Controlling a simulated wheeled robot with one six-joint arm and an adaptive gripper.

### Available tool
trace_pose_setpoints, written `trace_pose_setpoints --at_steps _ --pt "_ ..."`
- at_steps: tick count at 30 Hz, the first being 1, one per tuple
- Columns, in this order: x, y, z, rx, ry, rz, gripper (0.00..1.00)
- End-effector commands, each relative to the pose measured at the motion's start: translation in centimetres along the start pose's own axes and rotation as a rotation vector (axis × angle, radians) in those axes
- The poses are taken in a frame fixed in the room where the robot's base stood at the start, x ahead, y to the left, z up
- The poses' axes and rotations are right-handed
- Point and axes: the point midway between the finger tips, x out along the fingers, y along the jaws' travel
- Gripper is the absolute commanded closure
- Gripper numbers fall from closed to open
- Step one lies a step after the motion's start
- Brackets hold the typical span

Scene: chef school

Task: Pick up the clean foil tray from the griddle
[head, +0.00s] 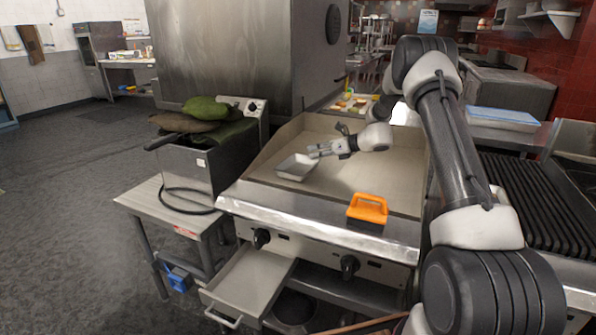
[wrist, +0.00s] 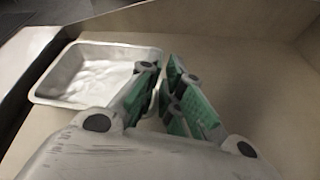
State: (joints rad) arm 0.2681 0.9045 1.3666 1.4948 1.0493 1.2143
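The foil tray (head: 296,168) is a small, shallow, silver rectangular tray, empty and clean-looking, at the left part of the griddle (head: 345,180). In the wrist view the tray (wrist: 90,75) is on the left, its right rim running in between my fingers. My gripper (head: 314,151) reaches in from the right at the tray's right rim. In the wrist view its green-padded fingers (wrist: 165,75) are close together, one over the tray's inside and one outside, shut on the rim. The fingers hide part of that rim. I cannot tell whether the tray is lifted off the surface.
An orange-handled tool (head: 367,208) stands at the griddle's front edge. Low steel walls (head: 275,143) border the griddle. A fryer (head: 200,165) with green and brown cloths on it stands to the left. A drawer (head: 250,280) is open below. The griddle's middle is clear.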

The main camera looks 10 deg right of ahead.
Motion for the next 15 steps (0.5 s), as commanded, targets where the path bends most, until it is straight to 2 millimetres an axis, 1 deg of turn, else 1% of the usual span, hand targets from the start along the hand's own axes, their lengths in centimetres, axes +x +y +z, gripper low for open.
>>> trace_pose_setpoints --at_steps 5,12,15 --pt "1.5 -0.1 -0.1 -0.001 0.001 0.0 0.92" --pt "5.2 -0.1 -0.3 -0.001 0.001 0.0 0.92" --pt "5.6 -0.1 -0.3 0.0 0.001 -0.001 0.92"
